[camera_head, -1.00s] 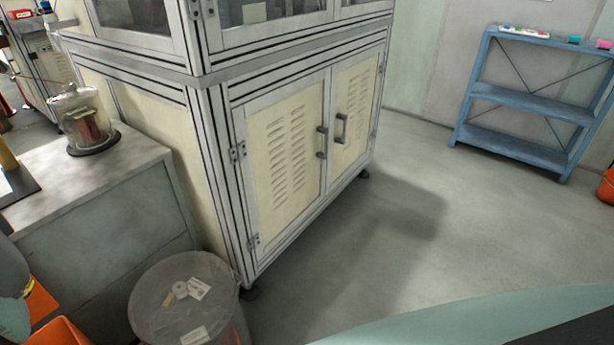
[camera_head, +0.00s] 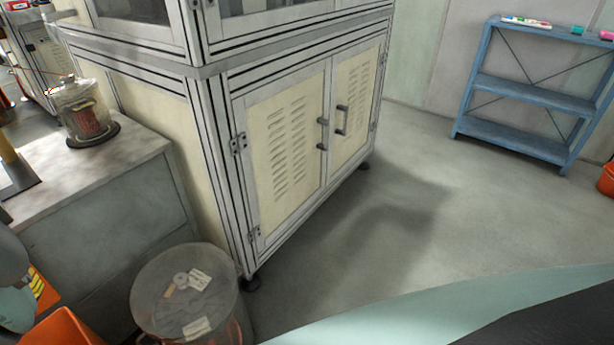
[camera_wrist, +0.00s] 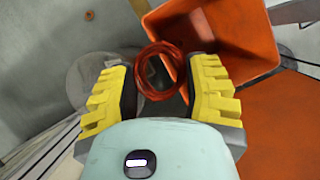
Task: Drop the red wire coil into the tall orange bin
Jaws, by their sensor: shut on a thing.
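In the wrist view, the red wire coil (camera_wrist: 140,72) is a ring between the yellow-padded fingers of my gripper (camera_wrist: 160,92), which is shut on it. An orange bin (camera_wrist: 268,60) with an open top lies beyond the fingers, up and to the right. The coil overlaps the bin's left edge in this view; its height above the rim is unclear. In the head view, part of an orange bin (camera_head: 62,330) shows at the bottom left, with part of my gripper (camera_head: 40,288) just above it. The coil is hidden there.
A round lidded drum (camera_head: 188,290) stands right of the bin. A grey cabinet (camera_head: 110,215) with a glass jar (camera_head: 90,112) on it is behind. A large machine enclosure (camera_head: 290,140) fills the middle. Open floor (camera_head: 430,220) extends right to a blue shelf (camera_head: 530,95).

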